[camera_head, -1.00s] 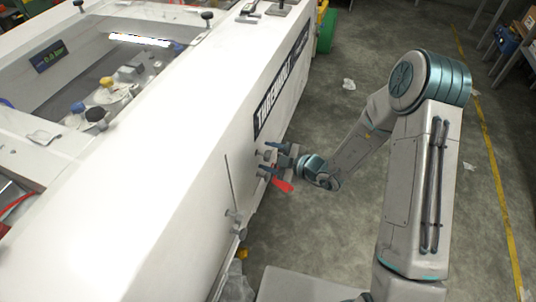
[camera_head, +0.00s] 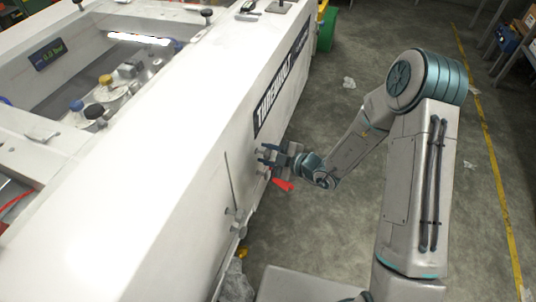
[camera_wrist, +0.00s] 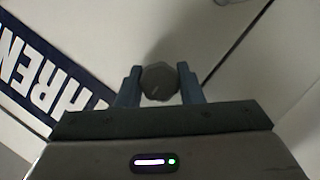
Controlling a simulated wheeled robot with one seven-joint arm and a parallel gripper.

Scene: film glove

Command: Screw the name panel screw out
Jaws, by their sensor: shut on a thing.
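The name panel (camera_head: 281,82) is a dark sign with white letters on the white side wall of the machine; part of it shows in the wrist view (camera_wrist: 40,72). A dark grey screw head (camera_wrist: 159,80) sits between the two blue fingers in the wrist view, near the panel's lower corner. My gripper (camera_head: 266,154) is at the wall just below the panel, its fingers pointing at the wall. In the wrist view my gripper (camera_wrist: 160,86) is shut on the screw head. The screw's shaft is hidden behind its head.
A red piece (camera_head: 281,184) hangs close below my gripper. A thin rod (camera_head: 230,180) and small fittings (camera_head: 238,230) stick out from the wall to the left. The machine's open top (camera_head: 110,75) holds several knobs. The grey floor (camera_head: 330,235) to the right is mostly clear.

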